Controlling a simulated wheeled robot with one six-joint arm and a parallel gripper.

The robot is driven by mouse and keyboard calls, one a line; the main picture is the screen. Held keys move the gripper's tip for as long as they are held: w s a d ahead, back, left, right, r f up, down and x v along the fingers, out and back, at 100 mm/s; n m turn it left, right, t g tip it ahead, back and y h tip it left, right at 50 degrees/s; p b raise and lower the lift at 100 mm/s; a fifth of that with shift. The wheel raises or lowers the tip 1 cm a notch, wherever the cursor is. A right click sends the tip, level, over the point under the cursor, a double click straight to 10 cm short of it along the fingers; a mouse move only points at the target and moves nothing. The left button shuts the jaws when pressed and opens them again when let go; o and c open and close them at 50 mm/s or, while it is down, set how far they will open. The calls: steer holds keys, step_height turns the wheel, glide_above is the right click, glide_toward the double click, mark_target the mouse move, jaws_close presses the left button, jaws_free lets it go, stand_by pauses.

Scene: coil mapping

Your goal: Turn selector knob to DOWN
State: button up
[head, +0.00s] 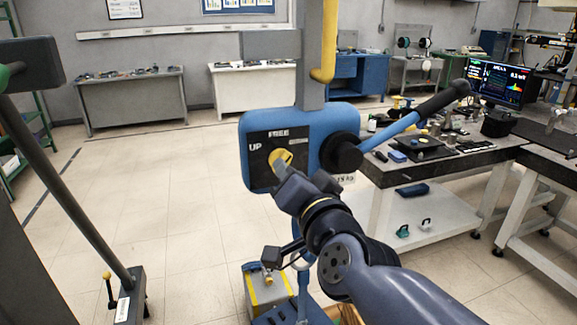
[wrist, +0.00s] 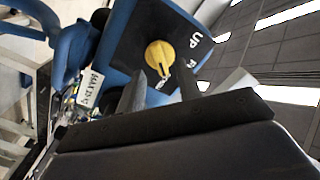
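The yellow round selector knob (head: 281,158) sits on a black plate (head: 262,140) on a blue panel (head: 257,180). The plate reads UP at left and FREE at top; I cannot read a DOWN label. In the wrist view the knob (wrist: 160,54) shows whole, with a dark mark at its lower edge, turned away from the UP label (wrist: 195,39). My gripper (head: 284,174) is in front of the knob in the head view. In the wrist view my gripper (wrist: 158,90) is open, its two fingers apart on either side below the knob, with nothing between them. Contact with the knob is not visible.
A blue lever with a black grip (head: 440,101) sticks out right from the panel's black hub (head: 342,152). A yellow pipe (head: 326,45) runs above the panel. A workbench (head: 440,163) with tools stands at right. The floor at left (head: 150,220) has free room.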

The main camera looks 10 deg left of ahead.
steer(key=p+v, duration=0.3)
steer(key=v, duration=0.5)
steer(key=shift+p, duration=0.35)
steer(key=b+x, duration=0.4)
steer(key=x, duration=0.6)
steer(key=shift+w+b, duration=0.3)
steer(key=shift+b, duration=0.1)
steer(key=shift+s+a, duration=0.1)
